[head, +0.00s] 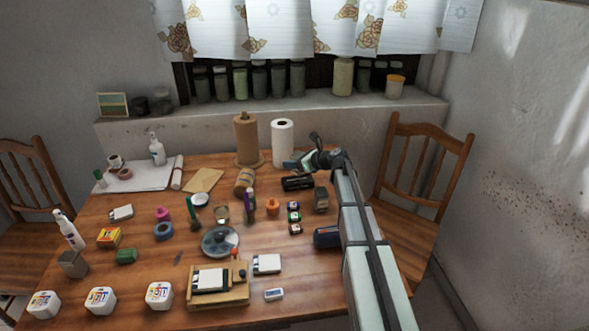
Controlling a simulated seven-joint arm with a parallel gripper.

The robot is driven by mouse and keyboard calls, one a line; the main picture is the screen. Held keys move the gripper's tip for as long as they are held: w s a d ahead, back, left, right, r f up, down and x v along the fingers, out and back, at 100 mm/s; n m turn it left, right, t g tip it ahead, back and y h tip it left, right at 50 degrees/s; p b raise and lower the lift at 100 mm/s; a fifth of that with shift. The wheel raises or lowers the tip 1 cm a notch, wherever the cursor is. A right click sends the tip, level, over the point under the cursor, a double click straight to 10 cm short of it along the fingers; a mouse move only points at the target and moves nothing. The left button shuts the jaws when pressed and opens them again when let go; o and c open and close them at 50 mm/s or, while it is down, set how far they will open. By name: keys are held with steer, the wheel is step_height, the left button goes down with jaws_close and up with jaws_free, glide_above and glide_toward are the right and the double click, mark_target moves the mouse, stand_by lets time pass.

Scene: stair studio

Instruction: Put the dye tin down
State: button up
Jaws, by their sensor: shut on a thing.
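My gripper (300,162) is at the end of my arm, over the back right part of the table, just right of the white paper roll's foot. It is shut and points left. A small blue-grey piece shows at its fingertips; I take it for the dye tin, but it is too small and too covered to make out its shape or label. I cannot tell whether it touches the tabletop (310,262).
A black object (297,183) and a grey block (321,200) lie just in front of my gripper. The paper roll (282,143) and a brown roll (246,140) stand behind left. Small pots and tools crowd the middle. A chair (420,190) stands right.

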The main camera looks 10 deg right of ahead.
steer(key=shift+f, duration=1.7)
steer(key=shift+f, duration=0.1)
steer(key=o, duration=1.2)
steer(key=shift+c, duration=0.2)
steer(key=shift+s+d, duration=0.15)
steer(key=v, duration=1.1)
steer(key=shift+s+d+r, duration=0.2)
steer(key=shift+r, duration=0.15)
